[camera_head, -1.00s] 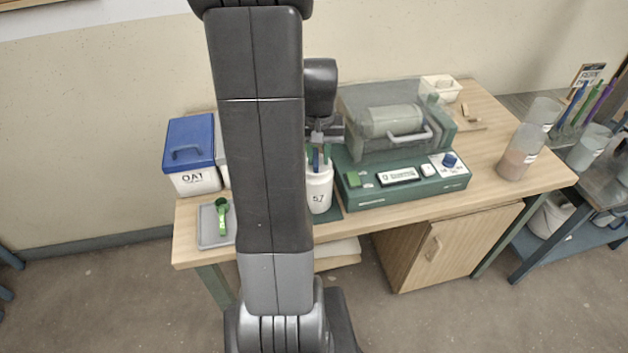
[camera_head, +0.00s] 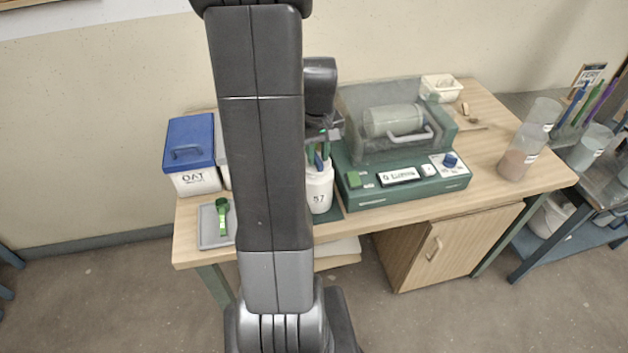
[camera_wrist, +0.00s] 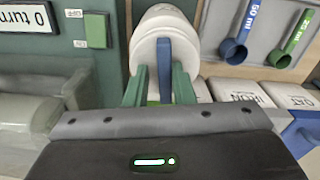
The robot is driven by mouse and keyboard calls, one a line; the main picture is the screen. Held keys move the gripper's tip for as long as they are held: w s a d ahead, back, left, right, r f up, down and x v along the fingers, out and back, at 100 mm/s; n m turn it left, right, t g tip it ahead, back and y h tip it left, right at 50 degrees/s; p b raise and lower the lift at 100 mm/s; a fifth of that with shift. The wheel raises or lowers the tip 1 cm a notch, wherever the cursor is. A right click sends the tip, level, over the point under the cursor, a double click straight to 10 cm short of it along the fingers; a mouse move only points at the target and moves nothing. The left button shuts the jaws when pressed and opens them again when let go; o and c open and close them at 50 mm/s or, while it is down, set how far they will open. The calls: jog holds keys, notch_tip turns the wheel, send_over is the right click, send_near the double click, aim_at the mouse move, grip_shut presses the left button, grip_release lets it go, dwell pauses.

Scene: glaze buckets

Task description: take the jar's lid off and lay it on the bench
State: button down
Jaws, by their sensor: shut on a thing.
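The white jar (camera_head: 319,192), marked 57, stands upright on the bench (camera_head: 500,205), left of the green machine. Its white lid (camera_wrist: 150,54) with an upright blue grip (camera_wrist: 164,62) shows in the wrist view. The lid appears to be on the jar; I cannot make out a gap. My gripper (camera_wrist: 163,85) points at the lid from above, with its two green fingers shut on the blue grip. In the head view my gripper (camera_head: 322,150) is just above the jar, partly hidden by my arm.
The green machine (camera_head: 400,180) with a clear cover stands close right of the jar. A grey tray (camera_head: 207,236) with a green scoop (camera_head: 222,218) and a blue-lidded OAT bucket (camera_head: 195,182) are on the left. Beakers (camera_head: 520,155) stand at the right. Bare bench lies at the front right.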

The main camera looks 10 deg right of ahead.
jog(key=shift+s+a+f, duration=0.1)
jog(key=shift+s+f, duration=0.25)
jog(key=shift+f, duration=0.25)
jog(key=shift+w+d+r+p, duration=0.1)
jog(key=shift+w+r+p, duration=0.1)
jog(key=shift+r+p, duration=0.4)
jog(key=shift+w+d+r+p, duration=0.1)
jog(key=shift+w+r+p, duration=0.05)
jog(key=shift+r+p, duration=1.85)
jog(key=shift+r, duration=0.6)
jog(key=shift+f, duration=0.1)
